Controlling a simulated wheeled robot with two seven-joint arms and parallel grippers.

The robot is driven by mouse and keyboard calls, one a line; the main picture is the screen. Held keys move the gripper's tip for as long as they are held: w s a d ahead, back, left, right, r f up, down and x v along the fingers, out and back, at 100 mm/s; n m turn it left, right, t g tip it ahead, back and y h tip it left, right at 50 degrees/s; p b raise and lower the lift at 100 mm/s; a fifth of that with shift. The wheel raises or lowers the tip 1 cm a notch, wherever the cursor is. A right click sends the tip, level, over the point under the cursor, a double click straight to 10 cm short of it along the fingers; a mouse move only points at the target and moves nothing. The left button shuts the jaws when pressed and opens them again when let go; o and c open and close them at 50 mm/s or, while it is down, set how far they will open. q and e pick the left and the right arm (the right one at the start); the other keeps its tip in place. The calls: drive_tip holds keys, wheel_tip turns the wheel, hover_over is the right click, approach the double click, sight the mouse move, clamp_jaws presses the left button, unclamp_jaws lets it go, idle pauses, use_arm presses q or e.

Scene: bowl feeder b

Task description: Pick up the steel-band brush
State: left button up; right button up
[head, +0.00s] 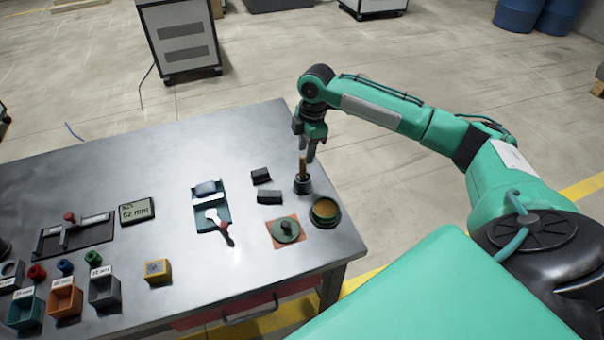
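A brush with a thin tan handle (302,166) stands upright in a small dark round holder (303,186) near the table's right edge. Its band is too small to make out. My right gripper (307,152) points down at the top of the handle, with its fingertips at or just beside it. I cannot tell whether the fingers touch the handle or how far apart they are. My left gripper is out of view.
Small coloured bins (65,298) stand at the front left. The table's back part is clear.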

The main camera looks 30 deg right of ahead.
sight(301, 178)
drive_tip(key=shift+w+a+f, duration=0.1)
drive_tip(key=shift+w+f, duration=0.1)
drive_tip(key=shift+f, duration=1)
drive_tip(key=shift+s+a+f+p, duration=0.15)
drive_tip(key=shift+f+p, duration=0.15)
drive_tip(key=shift+f, duration=0.2)
drive_tip(key=shift+s+a+f+p, duration=0.15)
drive_tip(key=shift+f+p, duration=0.15)
drive_tip(key=shift+f, duration=0.15)
drive_tip(key=f, duration=0.2)
drive_tip(key=shift+w+a+f+p, duration=0.15)
drive_tip(key=shift+w+f+p, duration=0.05)
drive_tip(key=shift+f+p, duration=0.15)
drive_tip(key=shift+f, duration=0.4)
drive_tip(key=c, duration=0.7)
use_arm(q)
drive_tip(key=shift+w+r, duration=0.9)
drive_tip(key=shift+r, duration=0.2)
use_arm(e)
clamp_jaws()
